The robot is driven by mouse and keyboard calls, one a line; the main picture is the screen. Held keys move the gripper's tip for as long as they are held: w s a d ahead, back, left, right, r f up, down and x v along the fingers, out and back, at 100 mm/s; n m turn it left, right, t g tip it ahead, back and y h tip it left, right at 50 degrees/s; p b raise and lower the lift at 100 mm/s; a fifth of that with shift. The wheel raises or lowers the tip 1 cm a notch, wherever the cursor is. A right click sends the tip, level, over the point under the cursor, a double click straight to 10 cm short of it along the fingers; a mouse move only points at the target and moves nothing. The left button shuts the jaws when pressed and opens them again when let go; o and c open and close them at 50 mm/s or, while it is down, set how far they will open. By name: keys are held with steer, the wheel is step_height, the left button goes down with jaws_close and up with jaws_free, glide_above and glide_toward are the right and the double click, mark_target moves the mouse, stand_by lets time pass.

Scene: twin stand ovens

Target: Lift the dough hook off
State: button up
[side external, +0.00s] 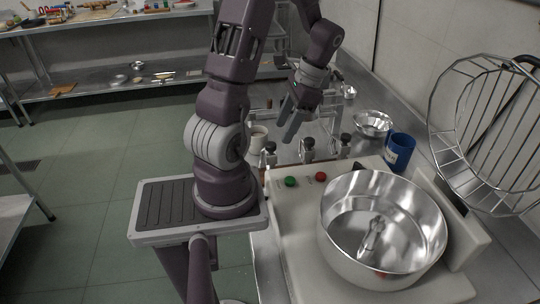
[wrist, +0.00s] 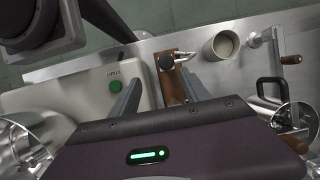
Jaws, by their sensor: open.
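A shiny metal mixing bowl (side external: 335,215) sits in the mixer at the lower right of the side view. A slim metal piece that looks like the dough hook (side external: 373,236) shows inside the bowl; its lower end and any attachment are unclear. Part of the bowl's metal also shows at the lower left of the wrist view (wrist: 40,155). My gripper (side external: 288,121) is open and empty, pointing down above the counter, behind and left of the bowl and apart from it. In the wrist view its fingers (wrist: 159,80) stand apart with nothing held between them.
The raised wire guard (side external: 487,130) stands right of the bowl. Green (side external: 291,181) and red (side external: 321,176) buttons sit on the mixer body. Black-knobbed clamps (side external: 308,146), a pale mug (side external: 258,138), a blue mug (side external: 399,151) and a small bowl (side external: 373,123) stand behind.

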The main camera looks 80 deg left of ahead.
mark_target(271, 144)
steer(key=x, duration=0.2)
steer(key=a+x, duration=0.1)
steer(key=x, duration=0.5)
steer(key=shift+s+a+f, duration=0.1)
steer(key=shift+s+a, duration=0.15)
steer(key=shift+s, duration=0.15)
jaws_close()
